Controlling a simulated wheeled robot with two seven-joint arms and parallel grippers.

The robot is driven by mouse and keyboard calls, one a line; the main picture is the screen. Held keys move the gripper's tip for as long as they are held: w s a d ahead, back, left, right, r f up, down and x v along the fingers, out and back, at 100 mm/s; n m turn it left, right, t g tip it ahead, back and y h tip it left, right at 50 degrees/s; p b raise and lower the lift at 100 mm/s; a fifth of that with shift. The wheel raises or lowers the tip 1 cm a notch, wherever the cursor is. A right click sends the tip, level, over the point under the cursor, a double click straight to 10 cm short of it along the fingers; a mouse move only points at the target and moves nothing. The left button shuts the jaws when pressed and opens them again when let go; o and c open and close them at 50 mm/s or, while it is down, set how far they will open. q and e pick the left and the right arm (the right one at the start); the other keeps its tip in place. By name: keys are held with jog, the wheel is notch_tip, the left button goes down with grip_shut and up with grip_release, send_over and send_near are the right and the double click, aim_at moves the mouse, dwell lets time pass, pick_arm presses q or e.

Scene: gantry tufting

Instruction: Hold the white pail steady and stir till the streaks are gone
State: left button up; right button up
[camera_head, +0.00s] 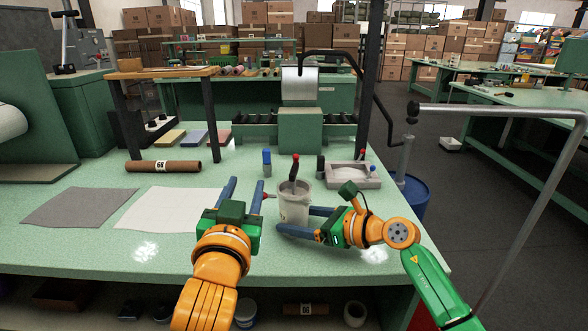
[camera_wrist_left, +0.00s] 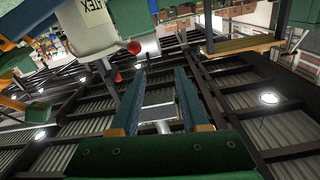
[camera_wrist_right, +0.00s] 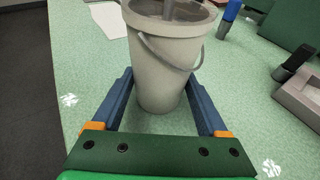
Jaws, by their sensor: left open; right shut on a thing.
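The white pail (camera_head: 294,207) stands upright near the front edge of the green table; it fills the middle of the right wrist view (camera_wrist_right: 165,60). My right gripper (camera_head: 297,219) is shut on its lower wall from the right, one finger on each side. My left gripper (camera_head: 246,182) is open and empty, pointing away from me just left of the pail. The left wrist view shows the pail's lettered side (camera_wrist_left: 90,28). I cannot make out streaks in the contents.
A brown roll (camera_head: 163,167), a grey sheet (camera_head: 80,207) and a white sheet (camera_head: 172,210) lie at left.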

aim_at(291, 177)
pick_arm(q)
jog(key=s+d+h, duration=0.2)
jog(key=s+d, duration=0.3)
jog(key=d, duration=0.2)
jog(key=shift+h, duration=0.4)
jog(key=w, duration=0.7)
jog(key=w+d, duration=0.1)
jog(key=w, duration=0.3)
jog(key=shift+w+d+r, duration=0.1)
jog(key=shift+w+r, duration=0.1)
jog(key=shift+w, duration=0.15)
grip_shut()
